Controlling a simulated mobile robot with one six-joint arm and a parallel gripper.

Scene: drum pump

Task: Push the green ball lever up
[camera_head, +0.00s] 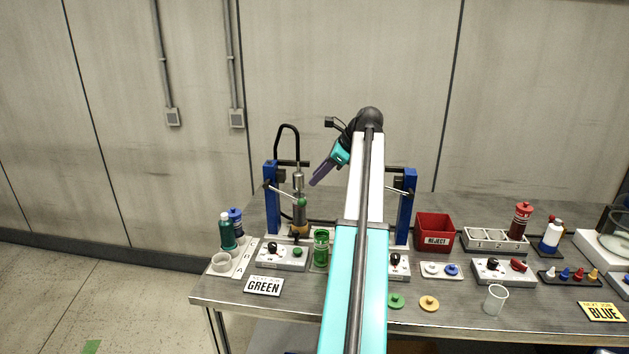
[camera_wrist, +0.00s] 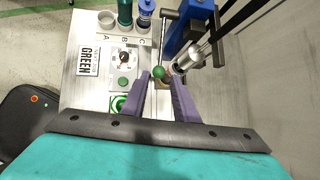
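The green ball (camera_head: 301,202) is on the end of a thin metal lever (camera_head: 282,193) that slopes down to the right from the left blue post (camera_head: 271,200), in front of the silver pump (camera_head: 299,181). My gripper (camera_head: 313,182) has purple fingers pointing down and left, with their tips a little above and right of the ball. In the wrist view, my gripper (camera_wrist: 160,76) is open. The green ball (camera_wrist: 159,72) shows between the two fingertips, with a gap beside the left one. I cannot tell whether the right one touches anything.
A green-labelled jar (camera_head: 321,248) stands below, beside a control box (camera_head: 282,256) with a black knob and green button. Bottles (camera_head: 227,232) stand at left. A black hose (camera_head: 289,128) loops above the pump. A red reject bin (camera_head: 435,232) is at right.

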